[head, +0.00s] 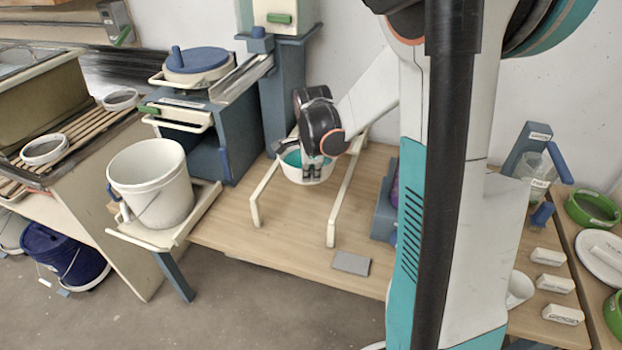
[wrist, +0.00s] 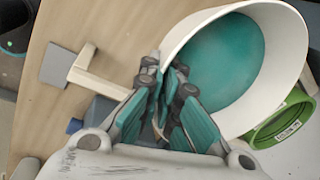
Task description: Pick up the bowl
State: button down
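The bowl (head: 293,172) is white outside with a teal inside. In the head view it is at the middle of the wooden table, between two cream rails. In the wrist view the bowl (wrist: 283,35) fills the upper right, its opening facing the camera. My gripper (head: 312,168) points down at the bowl's near side. In the wrist view my gripper (wrist: 165,78) has its fingers close together at the bowl's left rim, one on each side of the wall, and looks shut on it. The fingers hide part of the rim. Whether the bowl's base touches the table is unclear.
Cream rails (head: 343,205) flank the bowl. A grey plate (head: 351,263) lies near the table's front edge. A white bucket (head: 152,185) stands to the left, and a blue stand (head: 287,95) rises behind. My arm hides much of the table's right side.

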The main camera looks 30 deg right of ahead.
jog(key=shift+w+d+p+v, duration=0.1)
jog(key=shift+w+p+v, duration=0.1)
jog(key=shift+v, duration=0.55)
jog(key=shift+w+d+p+v, duration=0.1)
jog(key=shift+p+v, duration=0.1)
jog(key=shift+v, duration=0.5)
jog(key=shift+w+d+p+v, duration=0.1)
jog(key=shift+p+v, duration=0.1)
jog(key=shift+v, duration=0.55)
jog(key=shift+r, duration=0.2)
